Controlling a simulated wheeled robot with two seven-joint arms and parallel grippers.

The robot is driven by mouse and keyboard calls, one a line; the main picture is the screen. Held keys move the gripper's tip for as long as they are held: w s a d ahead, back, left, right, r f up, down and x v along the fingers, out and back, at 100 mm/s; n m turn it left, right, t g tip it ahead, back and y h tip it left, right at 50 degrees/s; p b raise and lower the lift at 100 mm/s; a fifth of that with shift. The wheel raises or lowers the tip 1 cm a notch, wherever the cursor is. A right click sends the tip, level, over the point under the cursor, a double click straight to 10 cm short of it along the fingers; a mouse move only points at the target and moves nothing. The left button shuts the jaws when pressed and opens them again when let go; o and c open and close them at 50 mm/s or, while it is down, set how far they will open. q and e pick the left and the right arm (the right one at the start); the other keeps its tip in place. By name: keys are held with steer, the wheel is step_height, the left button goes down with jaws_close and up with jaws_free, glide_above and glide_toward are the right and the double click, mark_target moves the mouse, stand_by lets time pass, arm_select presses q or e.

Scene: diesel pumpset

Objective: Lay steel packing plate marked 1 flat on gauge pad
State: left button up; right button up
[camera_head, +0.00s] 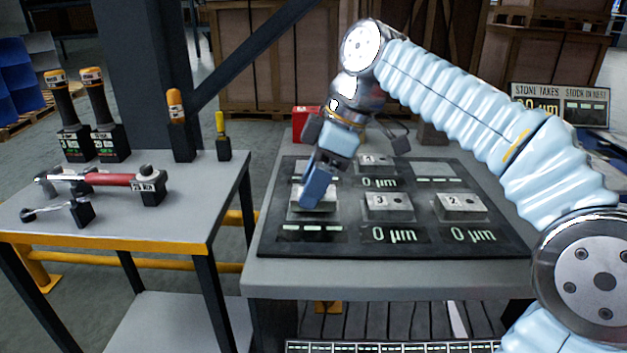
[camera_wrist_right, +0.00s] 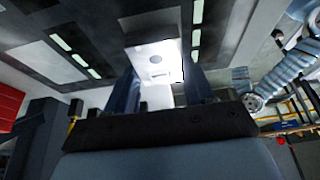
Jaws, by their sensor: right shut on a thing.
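My right gripper (camera_head: 316,200) reaches down at the front-left place of the dark gauge board (camera_head: 400,245). It is shut on a pale steel plate, which shows between its fingers in the wrist view (camera_wrist_right: 157,60). I cannot read a mark on this plate, nor tell whether it touches the pad below. The display in front of it shows dashes. A plate marked 3 (camera_head: 388,203) and a plate marked 2 (camera_head: 459,204) lie flat on the board. Another plate (camera_head: 375,160) lies behind, its mark too small to be sure. My left gripper is not in the head view.
A red box (camera_head: 306,122) stands behind the board. The side table (camera_head: 120,222) at left holds a red-handled tool (camera_head: 105,179) and other tools. A sign (camera_head: 560,104) stands at the back right. The board's back-right place (camera_head: 437,168) looks empty.

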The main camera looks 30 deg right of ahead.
steer(key=shift+f, duration=0.1)
steer(key=shift+f+b, duration=0.55)
steer(key=shift+f, duration=0.05)
steer(key=o, duration=1.5)
steer(key=shift+p+v, duration=2.1)
steer(key=shift+v, duration=4.85)
